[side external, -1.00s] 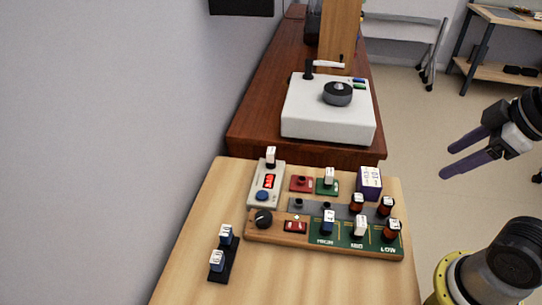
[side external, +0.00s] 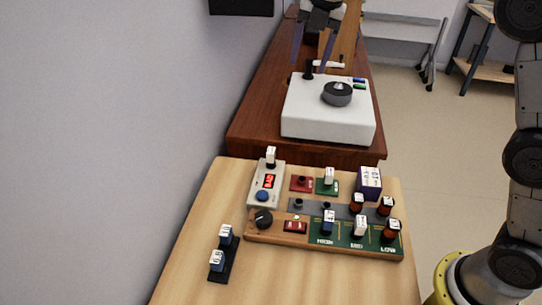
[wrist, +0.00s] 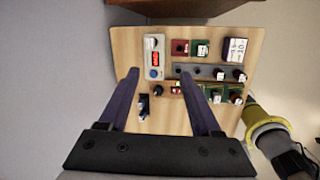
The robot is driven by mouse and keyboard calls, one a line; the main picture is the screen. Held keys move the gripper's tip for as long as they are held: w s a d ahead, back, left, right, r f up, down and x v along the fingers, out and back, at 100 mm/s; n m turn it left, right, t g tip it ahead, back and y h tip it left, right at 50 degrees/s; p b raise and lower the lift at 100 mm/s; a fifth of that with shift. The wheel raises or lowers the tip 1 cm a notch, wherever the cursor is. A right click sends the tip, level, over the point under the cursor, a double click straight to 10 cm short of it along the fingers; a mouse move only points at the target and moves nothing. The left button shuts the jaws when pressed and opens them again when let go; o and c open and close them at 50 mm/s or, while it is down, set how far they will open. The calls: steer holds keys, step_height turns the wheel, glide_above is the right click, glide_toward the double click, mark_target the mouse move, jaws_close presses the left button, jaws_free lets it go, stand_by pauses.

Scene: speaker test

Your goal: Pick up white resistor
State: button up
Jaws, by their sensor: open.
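Several small pieces have white tops or bodies. One white piece (side external: 271,155) stands upright on the grey meter (side external: 279,186), one white piece (side external: 329,175) on the green block, and one white piece (side external: 360,227) in the middle of the wooden board (side external: 275,236). I cannot tell which of them is the white resistor. My gripper touches none of them.
Two blue pieces (side external: 217,260) stand in a black holder at the front left. Orange-brown pieces (side external: 391,231) and a purple box (side external: 370,182) are at the right.

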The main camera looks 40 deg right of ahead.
steer(key=w+a+f+n+g, duration=0.1)
steer(key=w+a+f+g, duration=0.15)
steer(key=w+f, duration=0.6)
glide_above(271, 150)
steer(key=f, duration=1.5)
steer(key=shift+s+d+f, duration=0.1)
steer(key=shift+d, duration=0.2)
steer(key=shift+a+f, duration=0.15)
steer(key=shift+f, duration=1.4)
steer(key=shift+a+f, duration=0.15)
steer(key=shift+f, duration=1.35)
jaws_close()
